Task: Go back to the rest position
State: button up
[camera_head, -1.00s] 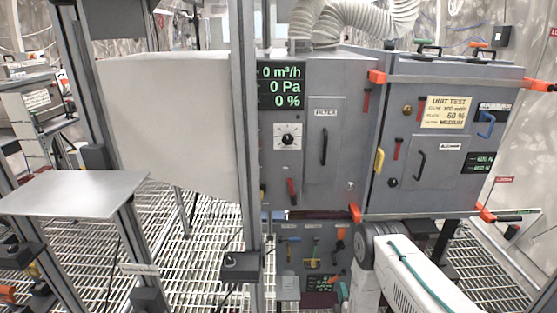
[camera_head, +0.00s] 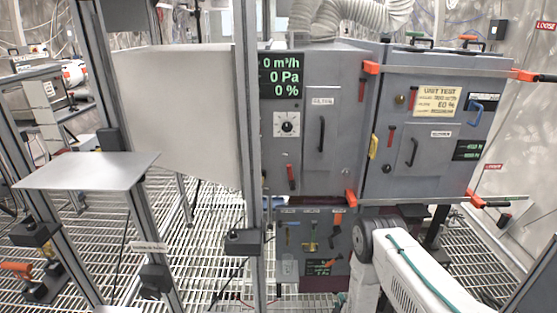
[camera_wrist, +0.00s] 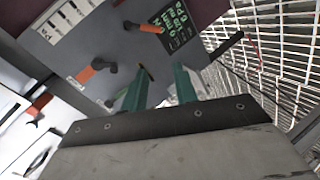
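My gripper (camera_wrist: 162,78) shows in the wrist view as two teal fingers, apart, with nothing between them. It points towards a grey tool panel with orange-handled items. The head view does not show the gripper; only my white arm with a teal cable is seen at lower right, in front of the cabinets. The grey filter cabinet (camera_head: 345,130) has a readout (camera_head: 281,76) of 0 m³/h, 0 Pa and 0 %. To its right is the closed test cabinet (camera_head: 440,145) with a yellow "UNIT TEST" label (camera_head: 435,101).
Below the filter cabinet is the tool panel (camera_head: 312,243), also in the wrist view (camera_wrist: 105,40). A metal post (camera_head: 249,130) stands left of the cabinets. A flat grey shelf (camera_head: 88,170) is at left. The floor is metal grating (camera_head: 200,240).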

jog(key=s+r+m+g, duration=0.4)
jog(key=s+r+g, duration=0.1)
jog(key=r, duration=0.7)
jog(key=s+r+m+g, duration=0.3)
jog(key=s+r+g, duration=0.15)
jog(key=r, duration=0.85)
jog(key=s+r+m+g, duration=0.4)
jog(key=r+g, duration=0.2)
jog(key=r, duration=0.6)
jog(key=s+d+r+m+t, duration=0.2)
jog(key=s+r+m+t, duration=0.1)
jog(key=s+r, duration=2.2)
notch_tip(320, 180, up, 5)
jog(key=shift+s+d+f, duration=0.15)
jog(key=shift+s+d, duration=0.15)
